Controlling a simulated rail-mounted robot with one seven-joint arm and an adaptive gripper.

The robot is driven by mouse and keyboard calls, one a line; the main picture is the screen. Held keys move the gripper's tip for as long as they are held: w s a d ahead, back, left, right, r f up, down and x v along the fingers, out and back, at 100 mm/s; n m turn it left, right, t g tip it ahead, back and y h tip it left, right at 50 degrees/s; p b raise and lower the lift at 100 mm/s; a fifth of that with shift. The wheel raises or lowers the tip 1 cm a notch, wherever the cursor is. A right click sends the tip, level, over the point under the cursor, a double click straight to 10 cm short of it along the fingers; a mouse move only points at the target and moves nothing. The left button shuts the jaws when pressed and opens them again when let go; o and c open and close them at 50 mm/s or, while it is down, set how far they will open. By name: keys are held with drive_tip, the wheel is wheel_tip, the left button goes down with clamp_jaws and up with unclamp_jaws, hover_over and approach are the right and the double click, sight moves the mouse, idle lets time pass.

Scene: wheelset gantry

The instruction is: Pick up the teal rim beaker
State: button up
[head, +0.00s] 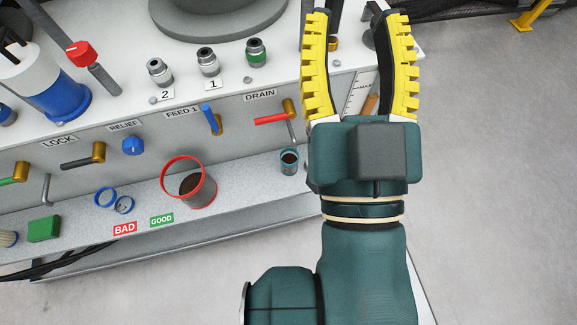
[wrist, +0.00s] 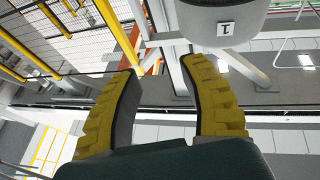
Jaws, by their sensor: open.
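The teal rim beaker (head: 289,162) is a small cup with dark contents. It stands upright on the grey front ledge, below the DRAIN label and left of my arm. My gripper (head: 358,15) has yellow ribbed fingers that are apart and empty. It is above and to the right of the beaker, over the right end of the white bench top. In the wrist view my gripper (wrist: 160,72) also shows spread fingers with nothing between them. The beaker does not show in the wrist view.
A larger red-rimmed beaker (head: 190,184) stands left of the teal one on the ledge (head: 240,180). A red-handled DRAIN valve (head: 276,117) sticks out above the teal beaker. Floor at the right is clear.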

drive_tip(key=shift+f, duration=0.1)
idle(0.3)
drive_tip(key=o, duration=0.3)
drive_tip(key=shift+o, duration=0.2)
